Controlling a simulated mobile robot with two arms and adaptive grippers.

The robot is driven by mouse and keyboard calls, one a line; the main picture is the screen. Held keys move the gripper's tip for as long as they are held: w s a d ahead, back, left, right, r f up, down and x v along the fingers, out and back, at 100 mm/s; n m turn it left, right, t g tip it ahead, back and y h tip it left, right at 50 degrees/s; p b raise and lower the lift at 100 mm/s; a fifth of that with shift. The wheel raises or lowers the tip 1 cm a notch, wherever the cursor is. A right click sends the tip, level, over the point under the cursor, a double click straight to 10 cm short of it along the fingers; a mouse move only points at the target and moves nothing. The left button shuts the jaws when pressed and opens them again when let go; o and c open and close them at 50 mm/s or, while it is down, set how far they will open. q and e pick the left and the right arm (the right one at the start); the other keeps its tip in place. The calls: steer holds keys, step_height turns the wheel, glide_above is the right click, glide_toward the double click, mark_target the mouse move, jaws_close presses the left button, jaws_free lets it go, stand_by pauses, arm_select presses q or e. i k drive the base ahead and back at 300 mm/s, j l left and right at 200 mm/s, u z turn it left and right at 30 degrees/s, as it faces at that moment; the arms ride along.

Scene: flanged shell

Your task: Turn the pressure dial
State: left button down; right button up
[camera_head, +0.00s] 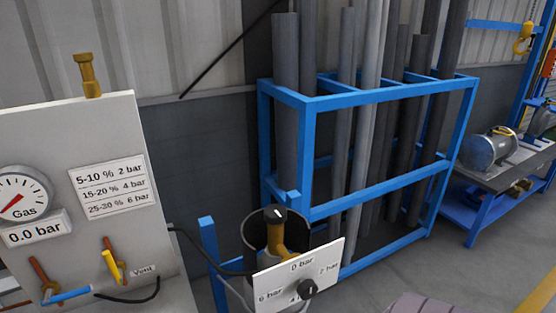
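The pressure dial is a small black knob (307,288) low on a tilted white plate (272,285) at the bottom centre. The plate carries the labels 0 bar, 2 bar, 6 bar and a partly covered 4. The knob's exact pointing is too small to tell. A round gauge (18,200) marked Gas, with a red needle, is at the left edge above a 0.0 bar readout (34,230). Neither of my grippers shows in this view.
Behind the dial plate is a dark cylinder with a yellow fitting (297,236). A blue rack (380,92) holds several pipes. A workbench (490,180) stands at right.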

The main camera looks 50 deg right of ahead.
mark_target(307, 288)
steer(key=z, duration=1.7)
steer(key=k+l+u, duration=0.1)
steer(key=u, duration=0.4)
steer(key=k+u, duration=0.25)
steer(key=u, duration=0.25)
steer(key=k+j+u, duration=0.1)
steer(key=u, duration=0.35)
steer(key=k, duration=0.05)
